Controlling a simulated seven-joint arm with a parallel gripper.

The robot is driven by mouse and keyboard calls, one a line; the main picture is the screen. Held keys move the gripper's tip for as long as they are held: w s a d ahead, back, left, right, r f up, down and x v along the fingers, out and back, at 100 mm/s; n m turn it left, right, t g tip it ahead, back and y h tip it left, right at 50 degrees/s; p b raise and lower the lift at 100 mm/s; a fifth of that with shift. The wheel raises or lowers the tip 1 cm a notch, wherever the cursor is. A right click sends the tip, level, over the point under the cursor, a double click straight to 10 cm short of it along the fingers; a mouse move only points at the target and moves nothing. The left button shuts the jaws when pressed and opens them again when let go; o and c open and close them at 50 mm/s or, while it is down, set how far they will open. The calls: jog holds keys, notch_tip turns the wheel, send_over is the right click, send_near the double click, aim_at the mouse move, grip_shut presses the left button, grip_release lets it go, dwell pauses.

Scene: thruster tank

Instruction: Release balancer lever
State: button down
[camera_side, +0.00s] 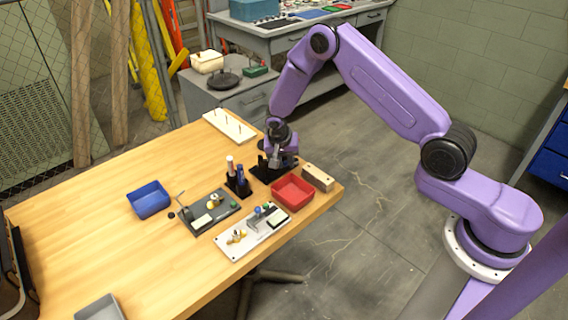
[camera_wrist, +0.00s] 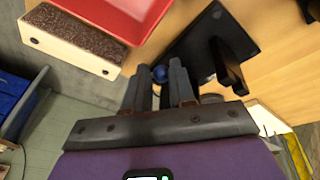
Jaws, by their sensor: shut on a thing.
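My gripper (camera_side: 279,158) points down over a black stand (camera_side: 262,174) at the table's right edge. In the wrist view, its two fingers (camera_wrist: 160,88) are closed around a small blue round-ended thing (camera_wrist: 160,73), mostly hidden between them. The black stand (camera_wrist: 200,48) lies just beyond the fingertips, with an upright post. No part is labelled as the balancer lever. A dark grey plate (camera_side: 226,207) carries a thin rod, a dark knob, and brass, white and green parts. A white plate (camera_side: 231,250) carries a grey block, a blue knob and brass parts. My gripper is apart from both plates.
A red bin (camera_side: 292,205) and a wooden block with a dark top (camera_side: 318,178) stand close to my gripper. A black holder (camera_side: 238,187) with upright tools is to its left. A pegged board (camera_side: 230,126) and a blue bin (camera_side: 149,212) lie further off.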

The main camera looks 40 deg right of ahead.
jog(key=shift+r+y, duration=0.2)
jog(key=shift+y, duration=0.4)
jog(key=shift+w, duration=0.1)
jog(key=c, duration=1)
grip_release()
jog(key=shift+d, duration=0.1)
jog(key=shift+r, duration=0.1)
jog(key=v, duration=1.7)
jog(key=shift+r, duration=0.2)
